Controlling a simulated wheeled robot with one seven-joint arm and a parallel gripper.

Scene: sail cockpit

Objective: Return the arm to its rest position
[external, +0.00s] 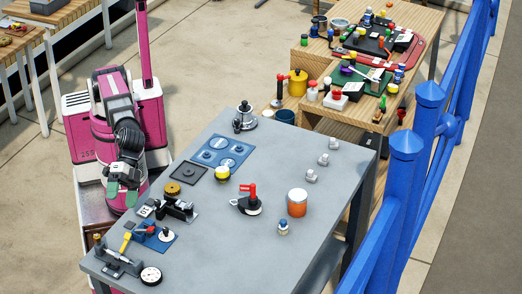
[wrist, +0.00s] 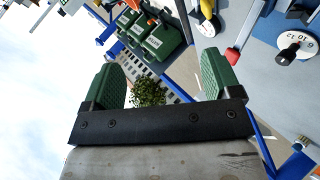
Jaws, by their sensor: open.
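My gripper (external: 122,196) has green finger pads and hangs at the left edge of the grey table (external: 262,258), beside my folded pink arm. In the wrist view my gripper (wrist: 165,82) shows its two green fingers spread wide apart, with nothing between them. A green leafy plant (wrist: 148,92) shows beyond the fingers in the background, apart from them.
The grey table holds a blue mat (external: 222,152), a red-handled device (external: 249,199), an orange-banded can (external: 297,202), a round dial (external: 151,275) and small fittings. A wooden bench (external: 365,112) with tools stands behind. A blue railing (external: 402,190) runs along the right.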

